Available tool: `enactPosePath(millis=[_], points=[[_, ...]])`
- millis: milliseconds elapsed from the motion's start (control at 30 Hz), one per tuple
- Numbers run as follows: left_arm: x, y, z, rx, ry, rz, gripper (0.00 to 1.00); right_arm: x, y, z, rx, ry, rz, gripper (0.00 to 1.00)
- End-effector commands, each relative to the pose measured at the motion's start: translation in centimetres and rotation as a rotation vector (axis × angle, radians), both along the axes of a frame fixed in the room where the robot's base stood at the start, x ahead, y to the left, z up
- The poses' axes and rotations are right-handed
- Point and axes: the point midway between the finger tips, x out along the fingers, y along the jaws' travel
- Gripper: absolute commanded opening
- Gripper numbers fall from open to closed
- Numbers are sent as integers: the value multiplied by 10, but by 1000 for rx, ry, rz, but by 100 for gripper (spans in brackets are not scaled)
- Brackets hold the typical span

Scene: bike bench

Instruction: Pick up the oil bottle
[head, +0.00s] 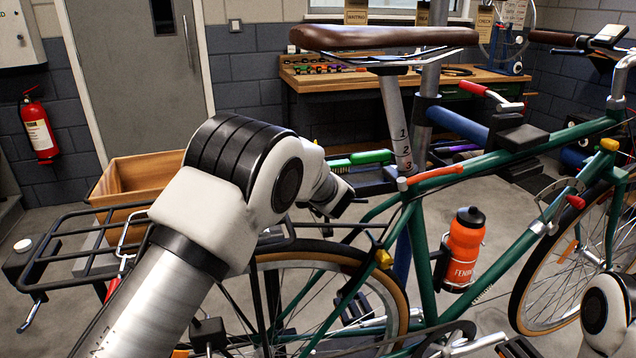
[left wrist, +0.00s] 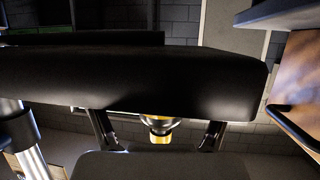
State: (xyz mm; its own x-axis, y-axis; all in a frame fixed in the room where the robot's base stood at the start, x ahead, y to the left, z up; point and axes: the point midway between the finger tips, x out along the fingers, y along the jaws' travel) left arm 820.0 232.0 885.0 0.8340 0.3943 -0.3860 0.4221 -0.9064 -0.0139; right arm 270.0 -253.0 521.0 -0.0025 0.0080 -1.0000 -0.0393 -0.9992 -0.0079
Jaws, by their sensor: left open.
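My left arm reaches across the head view to a dark tool tray (head: 375,185) on the work stand behind the bike. Most of its gripper is hidden there by my own wrist. In the left wrist view my left gripper (left wrist: 158,138) is open, with one finger on each side. A small yellow thing with a dark collar (left wrist: 160,131), possibly the oil bottle, shows between the fingers. A broad black shape hides much of it; I cannot tell whether the fingers touch it. In the head view I cannot make out the oil bottle. My right gripper is out of view.
A green bike frame (head: 425,260) with a brown saddle (head: 375,37) stands close in front. An orange drinking bottle (head: 465,245) sits on its frame. A green brush (head: 370,157) lies at the tray. A wooden box (head: 135,180) and black rack (head: 75,250) are at left.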

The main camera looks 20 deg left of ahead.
Motion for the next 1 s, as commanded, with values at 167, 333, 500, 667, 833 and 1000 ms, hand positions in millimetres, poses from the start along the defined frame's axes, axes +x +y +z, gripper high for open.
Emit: enactPosePath(millis=[167, 333, 500, 667, 833, 1000], points=[[11, 6, -4, -1, -2, 1, 80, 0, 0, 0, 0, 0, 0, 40], [11, 6, -4, -1, -2, 1, 66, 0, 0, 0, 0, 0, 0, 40], [11, 6, -4, -2, -2, 1, 13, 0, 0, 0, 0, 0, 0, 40], [11, 6, -4, -2, -2, 1, 13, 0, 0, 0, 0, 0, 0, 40], [11, 6, 2, -2, -4, 2, 13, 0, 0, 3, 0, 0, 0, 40], [11, 5, 36, -4, -6, 1, 13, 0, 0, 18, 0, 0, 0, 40]])
